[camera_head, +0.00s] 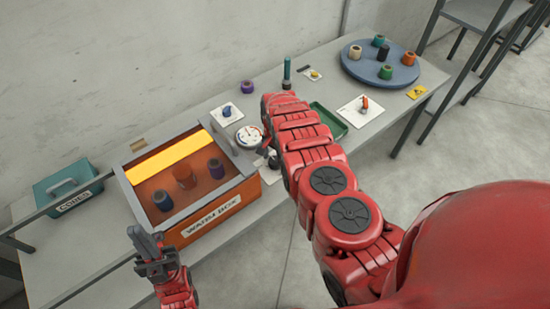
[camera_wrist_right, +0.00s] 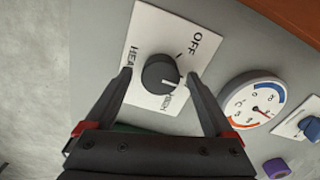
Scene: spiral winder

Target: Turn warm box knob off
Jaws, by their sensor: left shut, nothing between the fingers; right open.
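The warm box (camera_head: 225,207), an orange box with a grey frame, stands on the table; its yellow strip is lit and several coloured spools sit inside. In the right wrist view the black round knob (camera_wrist_right: 160,74) sits on a white plate (camera_wrist_right: 150,22) lettered OFF, HEAT and a third, partly covered word. Its white pointer mark faces right, away from OFF at the upper right. My right gripper (camera_wrist_right: 160,80) is open, with one finger on either side of the knob; contact is unclear. My left gripper (camera_head: 143,242) is shut and empty before the warm box.
A round dial gauge (camera_head: 249,136) and a blue switch on a plate (camera_head: 227,112) stand beside the warm box.

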